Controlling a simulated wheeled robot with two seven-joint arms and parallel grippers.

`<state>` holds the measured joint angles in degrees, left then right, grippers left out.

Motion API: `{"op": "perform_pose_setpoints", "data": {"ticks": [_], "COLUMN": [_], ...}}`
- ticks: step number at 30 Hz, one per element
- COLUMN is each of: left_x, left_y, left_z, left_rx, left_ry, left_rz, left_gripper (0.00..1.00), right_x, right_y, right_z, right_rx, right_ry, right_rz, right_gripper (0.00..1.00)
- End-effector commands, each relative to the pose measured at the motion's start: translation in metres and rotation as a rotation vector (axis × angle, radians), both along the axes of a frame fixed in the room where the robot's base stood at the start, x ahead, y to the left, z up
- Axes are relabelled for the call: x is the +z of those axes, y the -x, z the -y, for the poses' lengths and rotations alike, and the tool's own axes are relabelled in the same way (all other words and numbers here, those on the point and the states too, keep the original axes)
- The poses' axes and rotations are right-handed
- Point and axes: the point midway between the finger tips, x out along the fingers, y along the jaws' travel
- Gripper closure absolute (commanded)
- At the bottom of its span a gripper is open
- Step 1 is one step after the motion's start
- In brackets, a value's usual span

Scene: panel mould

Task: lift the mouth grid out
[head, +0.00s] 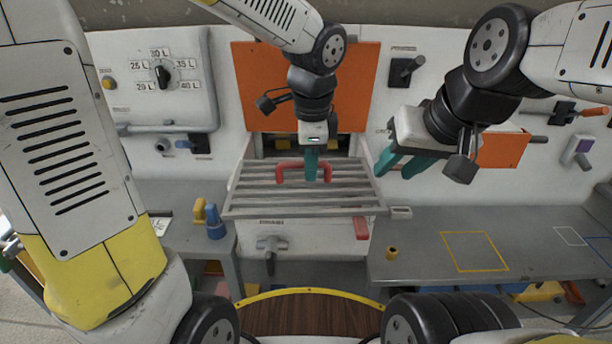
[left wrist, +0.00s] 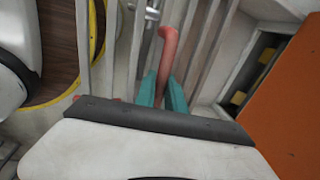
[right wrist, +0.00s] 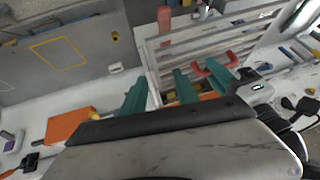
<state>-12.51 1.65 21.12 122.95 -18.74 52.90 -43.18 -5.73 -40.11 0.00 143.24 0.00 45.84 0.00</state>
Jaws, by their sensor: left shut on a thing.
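The mouth grid (head: 240,202) is a grey slatted frame lying across the front of the white machine, below the orange panel. Its red handle (head: 286,165) stands up from the slats. My left gripper (head: 312,172) is shut on the handle from above. In the left wrist view the handle (left wrist: 168,48) passes between the teal fingers (left wrist: 162,92), with grid slats (left wrist: 136,40) around it. I cannot tell whether the grid is resting or slightly raised. My right gripper (head: 396,166) is open and empty, right of the grid, its fingers (right wrist: 158,92) apart in the right wrist view.
An orange panel (head: 258,85) stands behind the grid. A red lever (head: 361,228) and a grey tap (head: 271,244) are on the machine below it. The grey bench (head: 410,228) at right has bare room and a yellow outline.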

Motion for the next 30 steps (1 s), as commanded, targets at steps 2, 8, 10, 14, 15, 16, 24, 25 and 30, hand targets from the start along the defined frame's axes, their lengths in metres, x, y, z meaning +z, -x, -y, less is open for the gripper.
{"op": "perform_pose_setpoints", "data": {"ticks": [2,8,10,14,15,16,24,25,30], "left_x": [0.001,0.001,0.001,0.001,0.001,0.001,0.001,0.001,0.001], "left_y": [0.006,0.021,0.027,0.037,0.040,0.042,0.052,0.053,0.052], "left_z": [0.000,0.000,0.000,0.000,0.000,0.000,0.000,0.000,0.000], "left_rx": [-0.001,-0.002,-0.001,-0.001,-0.001,-0.001,0.000,0.000,0.000], "left_ry": [0.001,-0.001,0.001,0.001,0.001,0.001,0.000,0.000,0.001], "left_rz": [0.003,0.004,0.003,0.003,0.003,0.003,0.002,0.002,0.002], "left_gripper": [1.00,1.00,1.00,1.00,1.00,1.00,1.00,1.00,1.00], "right_x": [0.000,0.000,0.000,0.000,0.000,0.000,0.000,0.000,0.000], "right_y": [0.000,0.000,0.000,0.000,0.000,0.000,0.000,0.000,0.000], "right_z": [0.000,0.000,0.000,0.000,0.000,0.000,0.000,0.000,0.000], "right_rx": [0.000,0.000,0.000,0.000,0.000,0.000,0.000,0.000,0.000], "right_ry": [0.000,0.000,0.000,0.000,0.000,0.000,0.000,0.000,0.000], "right_rz": [0.000,0.000,0.000,0.000,0.000,0.000,0.000,0.000,0.000], "right_gripper": [0.64,0.64,0.64,0.64,0.64,0.64,0.64,0.64,0.64]}}
